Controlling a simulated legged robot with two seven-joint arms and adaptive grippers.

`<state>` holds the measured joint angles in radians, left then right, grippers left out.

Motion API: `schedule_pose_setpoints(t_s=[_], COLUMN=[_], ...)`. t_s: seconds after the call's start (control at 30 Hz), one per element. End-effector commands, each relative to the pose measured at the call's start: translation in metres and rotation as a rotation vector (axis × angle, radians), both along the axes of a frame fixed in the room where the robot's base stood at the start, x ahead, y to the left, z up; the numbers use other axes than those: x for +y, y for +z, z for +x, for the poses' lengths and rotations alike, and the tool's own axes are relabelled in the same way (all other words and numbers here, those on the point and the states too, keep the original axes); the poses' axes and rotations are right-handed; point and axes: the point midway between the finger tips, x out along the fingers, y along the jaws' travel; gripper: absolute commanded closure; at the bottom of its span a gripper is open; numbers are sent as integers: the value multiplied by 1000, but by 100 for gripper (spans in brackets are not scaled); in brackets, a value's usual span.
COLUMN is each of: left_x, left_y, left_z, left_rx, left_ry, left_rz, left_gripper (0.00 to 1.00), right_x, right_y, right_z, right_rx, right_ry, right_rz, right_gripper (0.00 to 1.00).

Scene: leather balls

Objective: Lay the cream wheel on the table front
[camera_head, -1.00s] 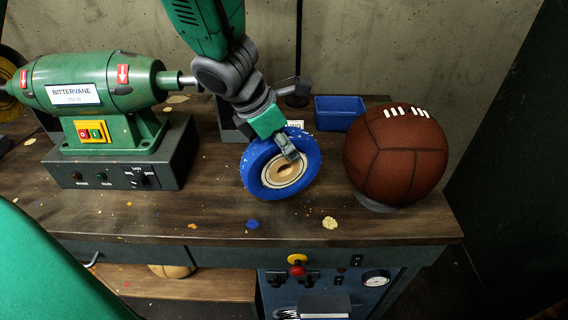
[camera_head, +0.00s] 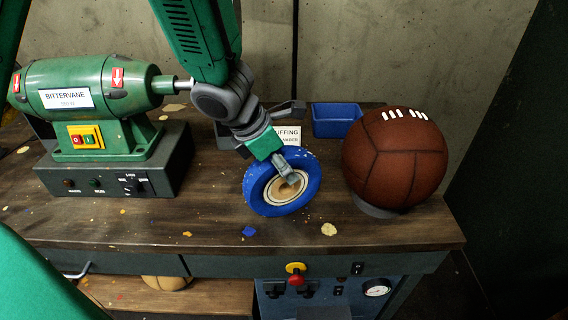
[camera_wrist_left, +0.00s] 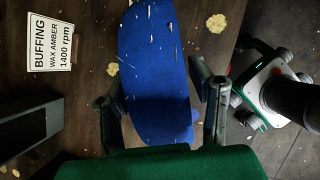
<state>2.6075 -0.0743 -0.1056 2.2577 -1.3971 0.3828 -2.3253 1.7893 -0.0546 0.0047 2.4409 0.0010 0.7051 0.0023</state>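The only loose wheel in view has a blue rim and a cream hub (camera_head: 268,193); I see no all-cream wheel. It stands on edge, tilted, over the workbench; whether its lower edge touches the wood I cannot tell. My left gripper (camera_head: 289,176) comes from above and is shut on this wheel, one finger across its front face. In the left wrist view the blue rim (camera_wrist_left: 155,65) lies between the two fingers. My right gripper is not in view.
A brown leather ball (camera_head: 395,158) sits on a grey ring at right. A green motor (camera_head: 85,88) on a dark base stands at left. A blue bin (camera_head: 336,119) and a buffing sign (camera_head: 287,135) are behind. Wax flakes (camera_head: 328,229) lie on the front strip.

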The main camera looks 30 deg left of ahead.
Motion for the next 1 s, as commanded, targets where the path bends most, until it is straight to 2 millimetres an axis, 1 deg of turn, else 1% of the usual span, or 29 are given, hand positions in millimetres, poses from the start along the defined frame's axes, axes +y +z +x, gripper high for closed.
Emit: schedule_pose_setpoints(t_s=[0.17, 0.27, 0.5, 0.6, 0.7, 0.83, 1.0], left_x=[1, 5, 18, 22, 26, 29, 29], left_y=[7, 23, 71, 87, 99, 107, 109], left_z=[-1, -7, -28, -36, -41, -46, -47], left_rx=[-1, -3, -4, -3, -1, 0, 1], left_ry=[0, 1, 0, 0, 0, 0, 0], left_rz=[0, 0, 1, 1, 2, 0, 0], left_gripper=[51, 51, 51, 51, 51, 51, 51], right_x=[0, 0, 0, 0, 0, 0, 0], right_y=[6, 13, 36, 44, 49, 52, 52], right_z=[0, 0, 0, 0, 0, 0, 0], right_rx=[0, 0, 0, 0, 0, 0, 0], right_ry=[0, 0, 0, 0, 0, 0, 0], right_rz=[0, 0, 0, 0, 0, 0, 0], right_gripper=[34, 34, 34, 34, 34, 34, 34])
